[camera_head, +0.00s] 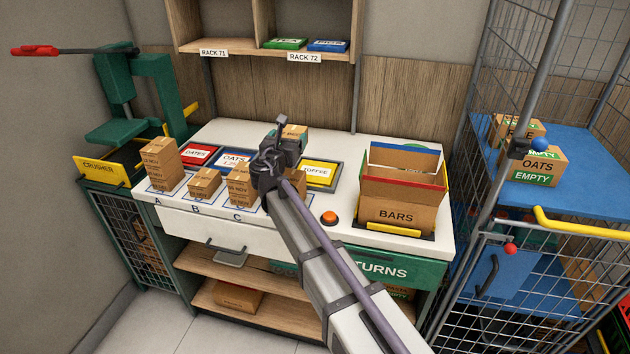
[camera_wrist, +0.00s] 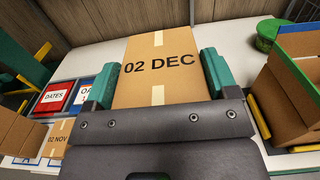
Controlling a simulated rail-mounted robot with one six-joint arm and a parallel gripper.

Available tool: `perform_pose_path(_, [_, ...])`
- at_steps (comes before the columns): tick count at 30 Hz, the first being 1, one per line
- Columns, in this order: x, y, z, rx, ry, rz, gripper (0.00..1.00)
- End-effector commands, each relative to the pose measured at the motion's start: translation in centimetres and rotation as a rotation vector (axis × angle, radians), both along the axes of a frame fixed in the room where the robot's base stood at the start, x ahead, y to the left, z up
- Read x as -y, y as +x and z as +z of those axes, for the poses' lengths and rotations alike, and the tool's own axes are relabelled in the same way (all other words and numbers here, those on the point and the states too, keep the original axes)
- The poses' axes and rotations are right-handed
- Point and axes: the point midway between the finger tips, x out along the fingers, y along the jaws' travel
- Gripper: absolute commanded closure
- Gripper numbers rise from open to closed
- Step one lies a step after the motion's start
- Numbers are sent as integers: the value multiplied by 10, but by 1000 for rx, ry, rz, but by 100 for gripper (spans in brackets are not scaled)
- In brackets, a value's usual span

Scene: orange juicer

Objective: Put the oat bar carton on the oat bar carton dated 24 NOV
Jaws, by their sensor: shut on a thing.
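My gripper (camera_head: 275,160) is shut on an oat bar carton (camera_wrist: 155,65) whose face reads 02 DEC in the wrist view. In the head view the held carton (camera_head: 295,132) shows behind the gripper, above the table. Brown cartons stand along the table front: a tall stack at A (camera_head: 160,165), a low one at B (camera_head: 203,182), and a stack at C (camera_head: 240,187). Another stack (camera_head: 296,185) is partly hidden behind my arm. The date prints are too small to read surely in the head view, so I cannot tell which is 24 NOV. The wrist view shows a carton marked 02 NOV (camera_wrist: 57,138).
Signs for dates (camera_head: 198,155), oats (camera_head: 234,160) and toffee (camera_head: 318,173) lie behind the stacks. An open BARS box (camera_head: 398,213) stands right, beside an orange button (camera_head: 329,217). A green crusher (camera_head: 125,100) is left, a wire cage (camera_head: 540,200) right.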

Motion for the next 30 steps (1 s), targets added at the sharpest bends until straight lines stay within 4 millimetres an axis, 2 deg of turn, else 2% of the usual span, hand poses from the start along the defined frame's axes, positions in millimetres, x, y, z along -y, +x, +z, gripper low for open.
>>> perform_pose_path(2, [0, 0, -7, 0, 0, -1, 49])
perform_pose_path(9, [0, 0, -65, 0, 0, -1, 49])
perform_pose_path(14, [0, 0, -66, 0, 0, -1, 49])
perform_pose_path(20, [0, 0, -103, 0, 0, -1, 49])
perform_pose_path(30, [0, 0, -103, 0, 0, -1, 49])
